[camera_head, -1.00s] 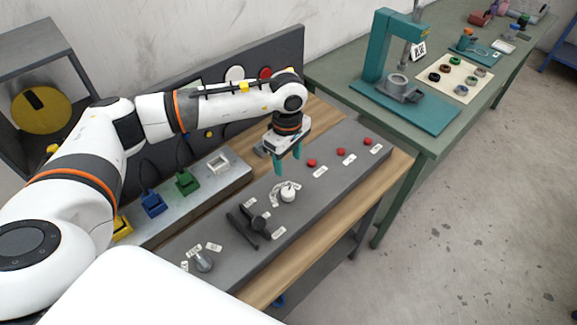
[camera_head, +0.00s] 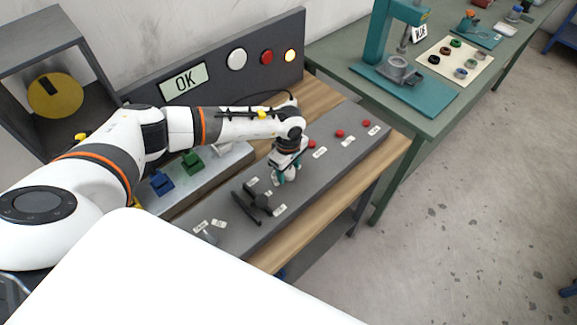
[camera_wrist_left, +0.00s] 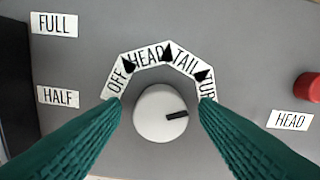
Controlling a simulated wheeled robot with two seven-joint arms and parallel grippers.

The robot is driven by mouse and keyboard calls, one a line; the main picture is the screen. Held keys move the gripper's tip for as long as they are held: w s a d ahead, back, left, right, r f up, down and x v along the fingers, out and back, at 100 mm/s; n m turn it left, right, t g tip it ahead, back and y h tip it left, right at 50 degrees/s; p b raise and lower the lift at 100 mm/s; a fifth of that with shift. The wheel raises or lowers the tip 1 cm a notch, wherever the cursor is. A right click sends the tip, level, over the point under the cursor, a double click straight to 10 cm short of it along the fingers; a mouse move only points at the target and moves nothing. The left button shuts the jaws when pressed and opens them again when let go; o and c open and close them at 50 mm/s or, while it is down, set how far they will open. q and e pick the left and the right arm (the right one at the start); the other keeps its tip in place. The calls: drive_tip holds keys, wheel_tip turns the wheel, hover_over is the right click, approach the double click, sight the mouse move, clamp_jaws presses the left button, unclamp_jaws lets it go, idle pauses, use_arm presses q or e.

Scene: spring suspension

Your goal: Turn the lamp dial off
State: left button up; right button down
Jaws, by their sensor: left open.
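The lamp dial (camera_wrist_left: 163,114) is a round white knob on the grey console (camera_head: 345,153). Its dark pointer mark faces right in the left wrist view, past the label beginning TUR (camera_wrist_left: 208,87). The OFF label (camera_wrist_left: 117,80) lies at the dial's upper left, with HEAD and TAIL labels between. My left gripper (camera_wrist_left: 161,104) is open, its teal fingers on either side of the dial. Whether they touch it I cannot tell. In the head view my left gripper (camera_head: 284,177) is low over the console and mostly hides the dial. My right gripper is not in view.
Several red buttons (camera_head: 339,133) run along the console to the right. A black lever (camera_head: 247,197) stands close to the gripper's left.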

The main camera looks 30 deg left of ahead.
use_arm(q)
drive_tip(key=c, duration=0.9)
drive_tip(key=shift+c, duration=0.3)
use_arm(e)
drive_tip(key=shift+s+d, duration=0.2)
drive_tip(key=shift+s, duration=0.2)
